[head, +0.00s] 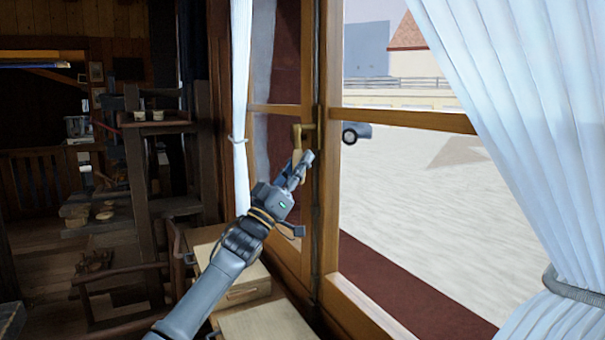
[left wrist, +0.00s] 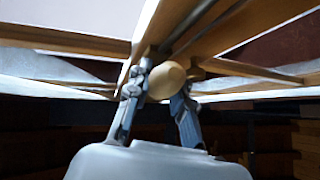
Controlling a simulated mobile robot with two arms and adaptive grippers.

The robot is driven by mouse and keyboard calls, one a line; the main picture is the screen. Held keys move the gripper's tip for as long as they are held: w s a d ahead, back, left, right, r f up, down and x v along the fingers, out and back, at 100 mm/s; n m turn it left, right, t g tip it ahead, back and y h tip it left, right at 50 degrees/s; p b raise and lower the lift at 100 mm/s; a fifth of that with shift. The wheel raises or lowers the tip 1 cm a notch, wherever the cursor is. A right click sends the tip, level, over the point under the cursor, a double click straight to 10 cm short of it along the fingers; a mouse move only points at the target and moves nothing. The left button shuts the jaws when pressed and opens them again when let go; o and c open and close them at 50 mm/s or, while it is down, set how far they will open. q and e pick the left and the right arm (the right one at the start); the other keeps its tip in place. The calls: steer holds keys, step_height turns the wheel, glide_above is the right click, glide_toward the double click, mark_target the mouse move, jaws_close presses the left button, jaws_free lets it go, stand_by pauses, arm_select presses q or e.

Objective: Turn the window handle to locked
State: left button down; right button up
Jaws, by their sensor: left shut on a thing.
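The window handle (head: 297,139) is a brass-coloured lever on the middle upright of the wooden window frame. Its upper part juts to the left from the upright, and its grip bends downward. My left gripper (head: 300,168) reaches up from below and is shut on the lower end of the grip. In the left wrist view the rounded, pale end of the handle (left wrist: 167,80) sits between the two fingers of my left gripper (left wrist: 158,92). The fingers hide part of the grip. My right gripper is in neither view.
A white curtain (head: 240,85) hangs tied at the left of the window, and another (head: 530,120) at the right. Light wooden boxes (head: 232,283) stand below my left arm. Dark shelving (head: 145,170) fills the left side.

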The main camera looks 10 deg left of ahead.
arm_select(q)
steer(key=shift+w+a+f+m+g+h+b, duration=0.15)
steer(key=shift+w+m+g+h+b, duration=0.15)
steer(key=shift+m+g+h, duration=0.4)
steer(key=shift+w+a+f+m+g+h+b, duration=0.1)
steer(key=shift+w+m+g+h+b, duration=0.25)
steer(key=shift+m+h, duration=0.6)
steer(key=shift+s+r+m, duration=0.1)
steer(key=shift+r+m, duration=0.05)
steer(key=shift+m, duration=0.3)
steer(key=c, duration=1.1)
jaws_free()
steer(key=shift+c, duration=0.2)
steer(key=v, duration=1.2)
steer(key=shift+a, duration=0.1)
